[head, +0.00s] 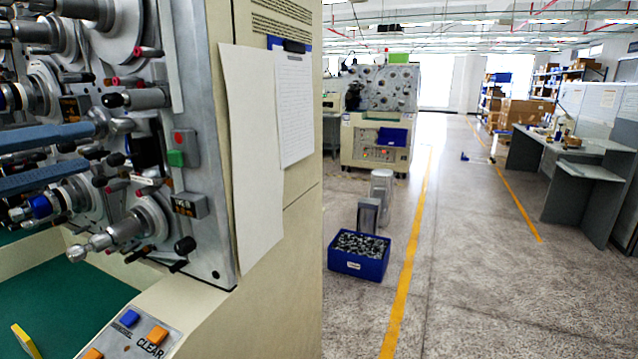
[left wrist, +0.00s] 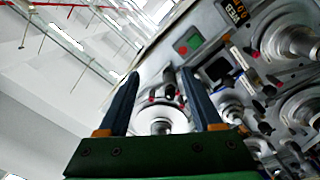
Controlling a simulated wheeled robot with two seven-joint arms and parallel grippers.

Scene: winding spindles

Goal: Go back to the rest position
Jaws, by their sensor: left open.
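My left gripper (head: 91,147) reaches in from the left edge of the head view, its two blue-grey fingers spread apart in front of the winding machine's panel (head: 205,240). It is open, and I see nothing held. In the left wrist view the fingers (left wrist: 162,74) point at the panel, and a round spindle (left wrist: 155,118) shows in the gap beyond them. I cannot tell how far the fingers are from it. Below the fingers in the head view, a metal spindle (head: 120,230) sticks out from the panel. My right gripper is not in view.
The machine has a green work surface (head: 70,300) and a button box (head: 130,335). A blue bin of metal parts (head: 358,265) stands on the floor by the yellow line. Another machine (head: 380,115) stands behind, and grey desks (head: 575,170) line the right. The aisle (head: 480,270) is clear.

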